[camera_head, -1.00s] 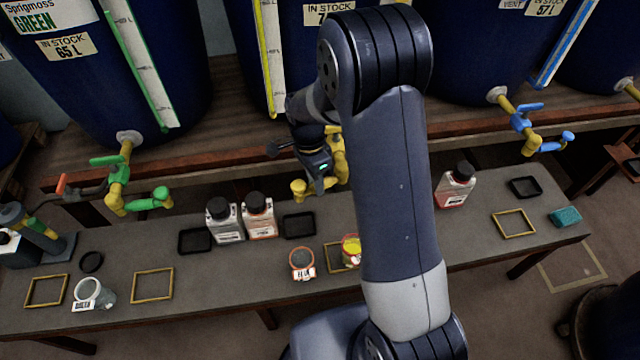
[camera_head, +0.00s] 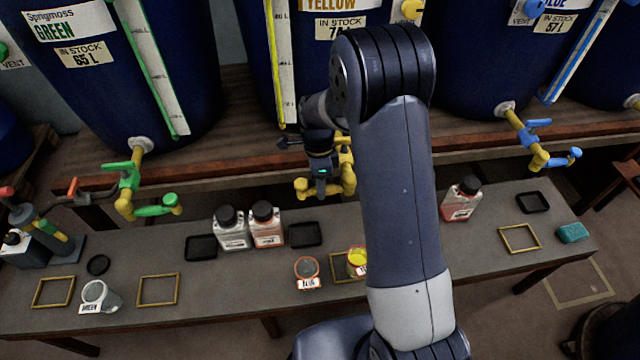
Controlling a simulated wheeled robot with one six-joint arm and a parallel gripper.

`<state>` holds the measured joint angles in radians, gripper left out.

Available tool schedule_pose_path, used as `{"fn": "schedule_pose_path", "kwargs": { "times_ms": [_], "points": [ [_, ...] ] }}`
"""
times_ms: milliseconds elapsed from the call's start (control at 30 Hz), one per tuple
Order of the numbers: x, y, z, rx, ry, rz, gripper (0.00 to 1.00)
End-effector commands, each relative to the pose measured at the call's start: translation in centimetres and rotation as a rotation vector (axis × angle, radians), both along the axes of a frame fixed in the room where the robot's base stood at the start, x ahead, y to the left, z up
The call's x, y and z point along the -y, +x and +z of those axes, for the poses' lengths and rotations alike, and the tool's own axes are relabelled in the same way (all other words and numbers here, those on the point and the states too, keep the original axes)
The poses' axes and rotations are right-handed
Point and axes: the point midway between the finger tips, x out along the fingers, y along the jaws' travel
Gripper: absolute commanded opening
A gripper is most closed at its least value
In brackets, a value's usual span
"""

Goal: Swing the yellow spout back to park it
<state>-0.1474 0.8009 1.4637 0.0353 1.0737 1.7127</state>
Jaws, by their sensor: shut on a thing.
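The yellow spout (camera_head: 306,187) sticks out at the middle vat's tap, pointing left in the picture above the table's back edge. The yellow vat (camera_head: 305,60) stands behind it, partly hidden by my arm. My gripper (camera_head: 322,188) is at the spout and shut on it; the fingertips are small and partly hidden, so the exact grip spot is unclear. A cup with yellow in it (camera_head: 356,262) stands at a yellow frame on the table, right of and nearer than the spout.
A cup labelled BLUE (camera_head: 307,270) stands beside the yellow cup. Two bottles (camera_head: 266,226) and a black tray (camera_head: 305,235) stand below the spout. The green spout (camera_head: 157,206) is to the left, the blue spout (camera_head: 563,158) to the right. My arm hides the table's middle right.

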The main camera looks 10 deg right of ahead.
Motion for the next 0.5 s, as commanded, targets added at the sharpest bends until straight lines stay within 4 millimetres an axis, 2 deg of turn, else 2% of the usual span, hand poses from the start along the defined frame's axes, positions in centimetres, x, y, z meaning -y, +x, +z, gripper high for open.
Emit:
{"fn": "schedule_pose_path", "kwargs": {
  "times_ms": [100,133,367,500],
  "points": [
    [0.0,0.18,0.07,0.006,0.001,-0.004,0.0],
    [0.0,0.18,0.07,0.006,0.001,-0.004,0.25],
    [-0.01,0.13,0.04,0.004,0.002,-0.002,0.44],
    [-0.01,0.1,0.03,0.003,0.001,-0.001,0.45]
  ]
}}
